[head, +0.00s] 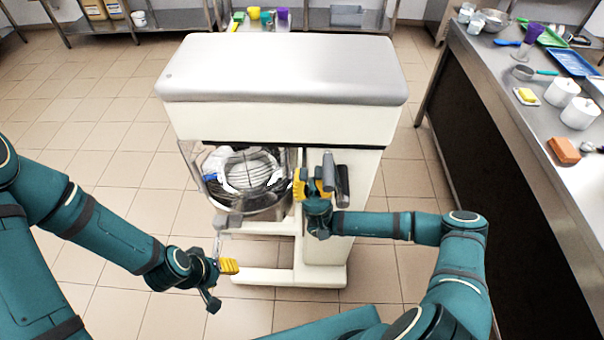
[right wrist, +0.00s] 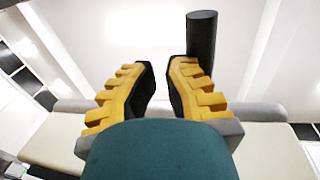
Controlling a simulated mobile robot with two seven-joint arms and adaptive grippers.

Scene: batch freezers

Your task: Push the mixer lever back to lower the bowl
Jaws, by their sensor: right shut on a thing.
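The mixer (head: 280,115) is a large cream machine with a grey top, in the middle of the head view. Its steel bowl (head: 248,205) sits at the front left behind a wire guard (head: 250,172). The dark grey mixer lever (head: 343,185) is on the front right; in the right wrist view its dark cylinder (right wrist: 201,42) stands at the right finger.
A steel counter (head: 480,60) at right carries white canisters (head: 579,113), a brown block (head: 564,151), trays and utensils. Steel shelving (head: 170,18) lines the back. The tiled floor (head: 95,125) left of the mixer is clear.

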